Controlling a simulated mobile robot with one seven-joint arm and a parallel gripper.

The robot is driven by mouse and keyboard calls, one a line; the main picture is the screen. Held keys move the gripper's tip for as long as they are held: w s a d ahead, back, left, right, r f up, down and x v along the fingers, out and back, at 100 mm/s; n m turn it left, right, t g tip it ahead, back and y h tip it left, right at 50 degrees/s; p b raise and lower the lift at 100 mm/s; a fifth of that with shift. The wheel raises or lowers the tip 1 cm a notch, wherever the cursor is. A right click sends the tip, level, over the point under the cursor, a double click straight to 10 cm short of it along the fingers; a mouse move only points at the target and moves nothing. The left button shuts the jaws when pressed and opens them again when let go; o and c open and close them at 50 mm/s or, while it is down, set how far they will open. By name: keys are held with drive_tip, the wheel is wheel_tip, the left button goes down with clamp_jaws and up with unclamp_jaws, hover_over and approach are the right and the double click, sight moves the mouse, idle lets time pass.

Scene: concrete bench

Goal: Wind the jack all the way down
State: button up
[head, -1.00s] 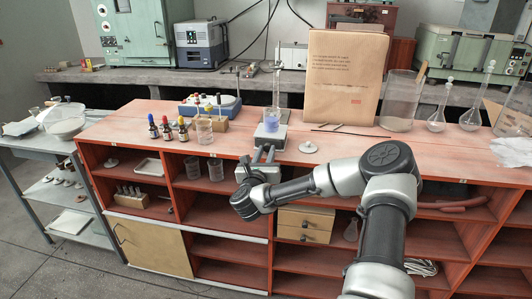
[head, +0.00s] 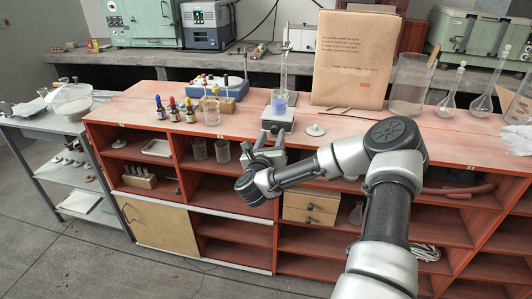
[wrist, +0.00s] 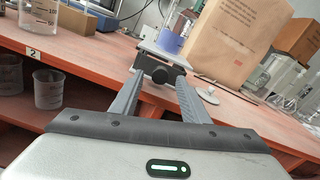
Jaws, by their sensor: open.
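The lab jack (head: 277,122) stands near the front edge of the red bench, with a beaker of blue-violet liquid (head: 279,104) on its plate. In the wrist view the jack's plate (wrist: 161,53) shows beyond my fingers, with a dark knob (wrist: 160,75) facing me. My gripper (head: 265,142) is in front of the jack at the bench edge. Its fingers, also in the wrist view (wrist: 160,80), are open, one on each side of the knob in the picture. I cannot tell whether they touch it. The jack's lower part is partly hidden.
A small white disc (head: 315,130) lies right of the jack. A brown paper package (head: 350,60) stands behind. Dropper bottles (head: 174,109) and a beaker (head: 211,112) stand to the left. Glass beakers (head: 222,151) are on the shelf below. Glass flasks (head: 447,100) stand to the right.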

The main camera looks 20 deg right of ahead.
drive_tip(key=v, duration=1.6)
drive_tip(key=shift+b, duration=0.4)
